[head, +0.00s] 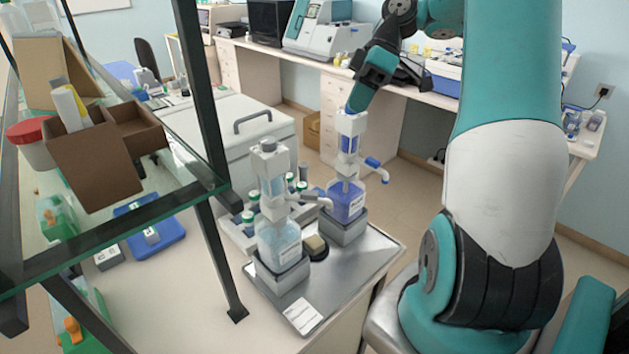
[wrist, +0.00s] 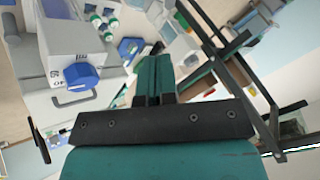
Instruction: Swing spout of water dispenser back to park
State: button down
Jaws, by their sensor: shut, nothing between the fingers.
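Two bottle-top dispensers stand on the grey metal tray (head: 362,285). The nearer dispenser (head: 279,240) holds pale, clear-looking liquid, and its whitish spout (head: 318,201) points right. The farther dispenser (head: 346,196) holds deep blue liquid, and its blue-tipped spout (head: 378,167) points right. I cannot read the labels to tell which is water. My gripper (head: 358,104) is shut and empty at the top of the farther dispenser; I cannot tell whether it touches. In the wrist view my closed fingers (wrist: 154,64) sit right of a white block with a blue knob (wrist: 81,76).
Green-capped bottles (head: 249,217) stand behind the nearer dispenser. A round dark-rimmed item (head: 316,246) lies between the dispensers. A glass shelf (head: 105,235) with dark posts rises at left, carrying a brown cardboard box (head: 97,165). A bench with instruments runs along the back.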

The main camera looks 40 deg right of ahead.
send_near(308, 200)
notch_tip(308, 200, down, 6)
jog(key=w+a, duration=0.1)
jog(key=a, duration=0.1)
jog(key=shift+w+b, duration=0.15)
jog(key=shift+b, duration=0.2)
